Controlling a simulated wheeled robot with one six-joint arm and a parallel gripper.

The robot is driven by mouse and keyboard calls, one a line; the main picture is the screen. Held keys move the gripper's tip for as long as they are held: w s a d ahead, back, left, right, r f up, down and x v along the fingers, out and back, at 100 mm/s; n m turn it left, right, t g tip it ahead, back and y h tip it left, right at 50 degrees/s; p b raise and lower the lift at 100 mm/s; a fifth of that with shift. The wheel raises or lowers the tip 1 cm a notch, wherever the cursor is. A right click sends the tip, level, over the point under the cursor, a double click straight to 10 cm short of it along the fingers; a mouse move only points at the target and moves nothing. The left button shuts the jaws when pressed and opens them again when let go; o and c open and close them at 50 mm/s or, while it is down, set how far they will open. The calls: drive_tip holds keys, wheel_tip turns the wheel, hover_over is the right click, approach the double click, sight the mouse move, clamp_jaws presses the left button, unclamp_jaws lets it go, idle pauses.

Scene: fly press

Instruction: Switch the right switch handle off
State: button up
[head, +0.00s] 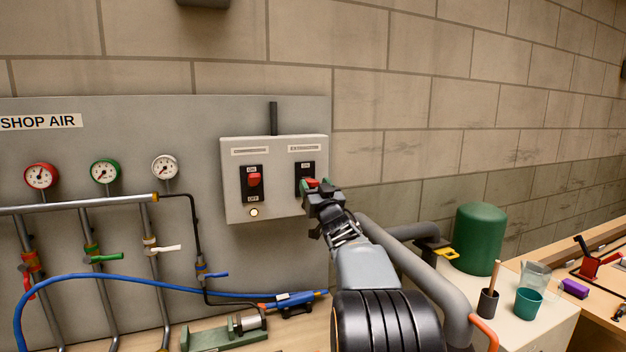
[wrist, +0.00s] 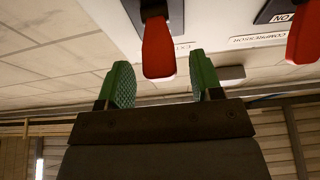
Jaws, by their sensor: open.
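The right switch (head: 304,172) is a black plate marked ON at the top, on the grey switch box. Its red handle (wrist: 159,48) hangs between the two green fingertips in the upside-down wrist view, with gaps on both sides. In the head view my gripper (head: 319,188) is at this handle and hides most of it and the lower plate. My gripper (wrist: 161,86) is open and not closed on the handle. The left switch has its own red handle (head: 254,180), between its ON and OFF marks; it also shows in the wrist view (wrist: 304,34).
The switch box (head: 236,207) hangs on a grey panel with a lit lamp (head: 254,212). Gauges, pipes and valves are to the left. A green tank (head: 480,238) and cups stand at right. The wall above the box is mostly clear.

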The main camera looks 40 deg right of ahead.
drive_tip(key=shift+w+d+r, duration=0.15)
drive_tip(key=shift+w+r, duration=0.1)
drive_tip(key=shift+w, duration=0.35)
clamp_jaws()
idle(0.3)
